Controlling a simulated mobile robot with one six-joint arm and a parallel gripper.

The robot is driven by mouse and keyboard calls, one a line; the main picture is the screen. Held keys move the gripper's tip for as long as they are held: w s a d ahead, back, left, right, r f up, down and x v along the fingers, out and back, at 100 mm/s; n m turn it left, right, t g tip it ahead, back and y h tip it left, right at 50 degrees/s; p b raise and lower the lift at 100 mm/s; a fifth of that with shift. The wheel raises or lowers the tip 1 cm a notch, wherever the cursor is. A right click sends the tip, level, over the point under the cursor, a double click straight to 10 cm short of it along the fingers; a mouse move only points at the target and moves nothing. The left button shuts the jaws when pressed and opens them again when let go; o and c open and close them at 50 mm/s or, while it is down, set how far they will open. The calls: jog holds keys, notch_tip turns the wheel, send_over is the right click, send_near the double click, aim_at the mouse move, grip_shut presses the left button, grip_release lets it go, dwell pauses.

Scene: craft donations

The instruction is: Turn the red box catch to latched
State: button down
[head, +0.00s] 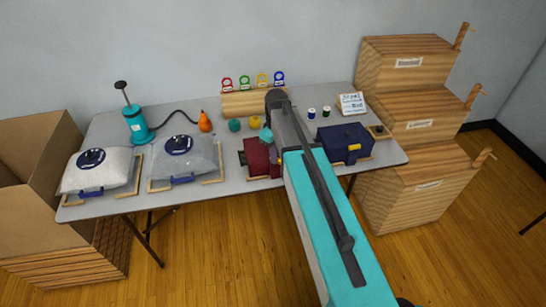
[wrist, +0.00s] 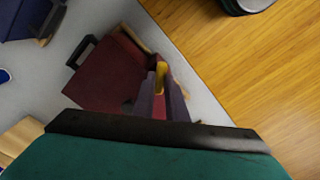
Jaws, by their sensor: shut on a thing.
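The dark red box (head: 257,152) stands near the table's front edge, partly hidden by my arm in the head view. It also shows in the wrist view (wrist: 106,78), with a black handle (wrist: 80,52) on one side. My gripper (wrist: 160,88) is shut on the yellow catch (wrist: 161,72) at the side of the red box. The catch shows between the fingertips. Its lower part is hidden by the fingers, so I cannot tell how it sits against the box. In the head view my gripper's fingers cannot be made out.
A dark blue box (head: 344,139) with a yellow catch (head: 353,147) stands to the right of my arm. Two bagged bundles (head: 100,170) lie on the left. A teal pump (head: 137,126) stands behind them.

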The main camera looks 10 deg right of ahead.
jog(key=m, duration=0.4)
jog(key=shift+b, duration=0.35)
jog(key=shift+m, duration=1.9)
jog(key=c, duration=1.8)
grip_release()
jog(key=shift+o, duration=0.2)
jog(key=shift+r+b, duration=0.1)
jog(key=shift+b, duration=0.2)
notch_tip(320, 180, up, 14)
jog(key=b, duration=0.3)
